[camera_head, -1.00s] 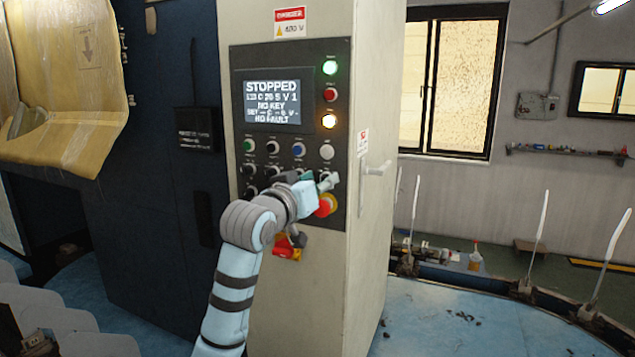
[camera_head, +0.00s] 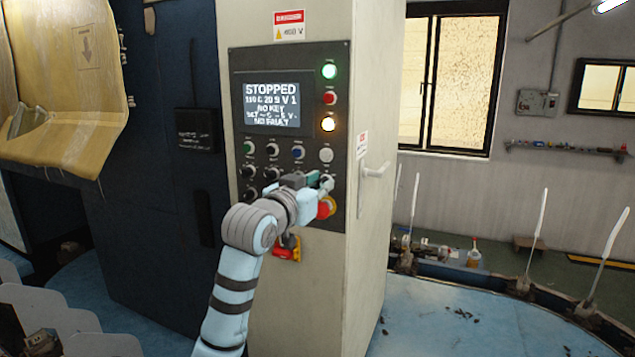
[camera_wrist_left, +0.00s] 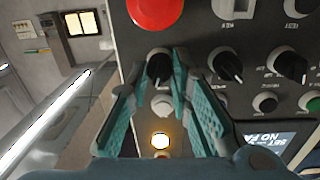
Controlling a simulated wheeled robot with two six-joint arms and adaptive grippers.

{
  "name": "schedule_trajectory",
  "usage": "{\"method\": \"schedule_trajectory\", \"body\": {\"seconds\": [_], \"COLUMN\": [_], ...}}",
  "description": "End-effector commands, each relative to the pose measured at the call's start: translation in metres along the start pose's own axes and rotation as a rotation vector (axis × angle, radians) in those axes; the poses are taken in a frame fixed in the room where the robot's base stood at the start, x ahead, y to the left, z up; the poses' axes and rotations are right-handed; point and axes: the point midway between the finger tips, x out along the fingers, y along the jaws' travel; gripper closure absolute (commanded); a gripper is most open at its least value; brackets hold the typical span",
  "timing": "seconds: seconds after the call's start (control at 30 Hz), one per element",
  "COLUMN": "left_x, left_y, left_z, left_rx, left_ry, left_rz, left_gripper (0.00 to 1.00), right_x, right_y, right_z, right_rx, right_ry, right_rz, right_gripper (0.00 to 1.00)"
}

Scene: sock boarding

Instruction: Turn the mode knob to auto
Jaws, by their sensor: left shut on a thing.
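The control panel (camera_head: 240,165) is on the front of a cream cabinet. My left gripper (camera_head: 324,183) is at its right side, just above the red emergency-stop button (camera_head: 325,207). In the left wrist view, which is upside down, my left gripper (camera_wrist_left: 165,72) has its teal fingers on both sides of a black knob with a pale pointer (camera_wrist_left: 158,66), shut on it. The knob's label cannot be read, and the fingers partly hide it. Other black knobs (camera_wrist_left: 227,65) sit beside it. My right gripper is not in view.
The screen (camera_head: 272,103) reads STOPPED, NO KEY and NO FAULT. A red and yellow switch (camera_head: 287,250) is below the panel.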

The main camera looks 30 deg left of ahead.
Motion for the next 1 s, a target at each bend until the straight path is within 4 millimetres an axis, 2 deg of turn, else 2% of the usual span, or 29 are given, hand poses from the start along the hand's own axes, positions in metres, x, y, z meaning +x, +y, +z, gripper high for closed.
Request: {"method": "schedule_trajectory", "body": {"seconds": [0.5,1.0], "left_x": [-0.0002,-0.0002], "left_y": [0.0010,0.0016], "left_z": [-0.0009,-0.0011], "left_rx": [0.384,0.488], "left_ry": [-0.013,-0.017], "left_rz": [-0.006,-0.007], "left_gripper": [1.00,1.00], "right_x": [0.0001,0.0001], "right_y": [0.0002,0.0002], "right_z": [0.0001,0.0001], "right_rx": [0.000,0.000], "right_ry": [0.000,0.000], "right_rz": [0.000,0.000], "right_gripper": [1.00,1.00]}}
